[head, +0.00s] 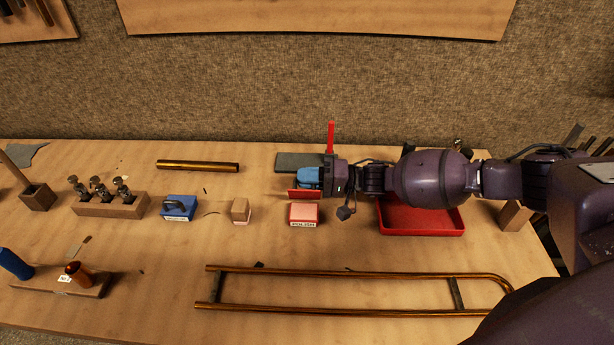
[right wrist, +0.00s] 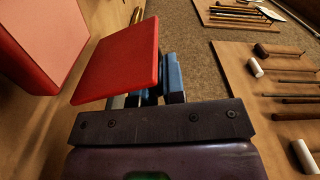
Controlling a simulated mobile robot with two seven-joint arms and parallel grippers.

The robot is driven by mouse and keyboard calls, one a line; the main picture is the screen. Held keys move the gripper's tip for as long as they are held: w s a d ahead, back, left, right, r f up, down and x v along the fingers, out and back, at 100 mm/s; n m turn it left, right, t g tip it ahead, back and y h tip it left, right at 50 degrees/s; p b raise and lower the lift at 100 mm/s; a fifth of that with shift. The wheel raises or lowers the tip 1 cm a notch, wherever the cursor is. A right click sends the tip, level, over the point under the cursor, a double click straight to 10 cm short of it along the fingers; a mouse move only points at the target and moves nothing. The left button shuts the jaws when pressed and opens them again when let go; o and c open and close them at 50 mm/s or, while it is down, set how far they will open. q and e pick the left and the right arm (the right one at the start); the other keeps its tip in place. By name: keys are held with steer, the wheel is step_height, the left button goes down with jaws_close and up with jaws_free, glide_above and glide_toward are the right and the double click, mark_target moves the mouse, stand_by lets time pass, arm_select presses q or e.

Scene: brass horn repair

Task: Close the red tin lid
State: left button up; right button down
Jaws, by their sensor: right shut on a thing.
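The red tin (head: 304,215) is a small box with a pinkish top, red edges and a white label on its front. It stands at the middle of the bench; a pink face with a red edge shows at the left of the right wrist view (right wrist: 45,40). A flat red lid (head: 305,194) is just behind it in the head view, and it also shows in the right wrist view (right wrist: 122,62). My right gripper (head: 308,178), with blue fingers, is shut on the lid. The fingers' contact is partly hidden. My left gripper is out of view.
A red tray (head: 425,222) lies right of the tin, partly under my right arm. A brass slide (head: 350,312) lies in front. A red upright piece (head: 331,137) stands behind my gripper.

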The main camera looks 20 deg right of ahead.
steer(key=c, duration=1.2)
jaws_free()
steer(key=v, duration=1.1)
steer(key=shift+a, duration=0.1)
